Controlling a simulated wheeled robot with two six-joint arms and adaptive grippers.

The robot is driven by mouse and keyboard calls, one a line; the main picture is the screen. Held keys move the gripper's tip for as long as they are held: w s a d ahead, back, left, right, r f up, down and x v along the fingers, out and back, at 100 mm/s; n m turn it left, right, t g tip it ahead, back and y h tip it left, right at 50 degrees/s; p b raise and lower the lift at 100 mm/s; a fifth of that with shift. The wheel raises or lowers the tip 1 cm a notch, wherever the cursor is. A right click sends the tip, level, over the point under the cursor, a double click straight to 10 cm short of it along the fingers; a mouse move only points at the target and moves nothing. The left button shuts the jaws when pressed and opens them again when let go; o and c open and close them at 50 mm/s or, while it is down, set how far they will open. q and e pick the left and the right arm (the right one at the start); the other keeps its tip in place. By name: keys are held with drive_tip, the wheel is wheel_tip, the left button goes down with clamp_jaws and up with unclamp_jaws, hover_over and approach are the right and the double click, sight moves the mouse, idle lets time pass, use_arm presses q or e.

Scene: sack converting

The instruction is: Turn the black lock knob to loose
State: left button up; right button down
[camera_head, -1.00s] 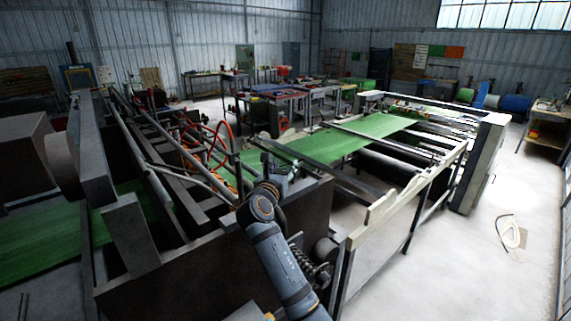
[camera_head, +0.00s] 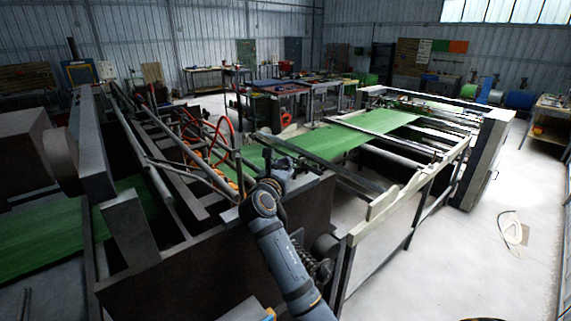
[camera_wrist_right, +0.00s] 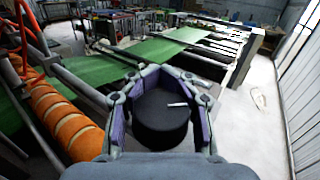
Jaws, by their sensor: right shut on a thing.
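The black lock knob (camera_wrist_right: 160,118) is a round, dark cylinder with a short white mark on its top, seen in the right wrist view. The mark points roughly left to right across the picture. My right gripper (camera_wrist_right: 164,82) is shut around the knob, with its purple-padded fingers on either side. In the head view my right gripper (camera_head: 284,172) is at the top edge of the dark machine frame. The knob cannot be made out there. My left gripper is not in view.
A green sack web (camera_head: 325,143) runs over the machine behind the gripper. Rails and rollers extend to the right. The floor (camera_head: 470,250) at right is mostly clear.

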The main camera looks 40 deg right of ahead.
drive_tip(key=n+t+y, duration=0.2)
drive_tip(key=n+y, duration=0.1)
drive_tip(key=a+n+t+y, duration=0.1)
drive_tip(key=t+y, duration=0.1)
drive_tip(key=shift+w+f, duration=0.25)
drive_tip(key=shift+w, duration=0.1)
drive_tip(key=n+t+y, duration=0.1)
drive_tip(key=y, duration=0.1)
drive_tip(key=n+y, duration=0.2)
drive_tip(key=shift+w+a+t, duration=0.15)
drive_tip(key=shift+a+t, duration=0.25)
drive_tip(key=shift+a+n+y+b, duration=0.3)
drive_tip(key=shift+n+y+b, duration=0.5)
drive_tip(key=shift+y, duration=0.6)
drive_tip(key=shift+a+n+y+b, duration=0.35)
drive_tip(key=shift+n+y+b, duration=0.25)
drive_tip(key=shift+n+y, duration=0.6)
drive_tip(key=shift+a+n+y+b, duration=0.3)
drive_tip(key=shift+n+y+b, duration=0.4)
drive_tip(key=shift+y, duration=0.9)
drive_tip(key=shift+r, duration=0.1)
drive_tip(key=c, duration=1.1)
unclamp_jaws()
drive_tip(key=shift+r, duration=0.1)
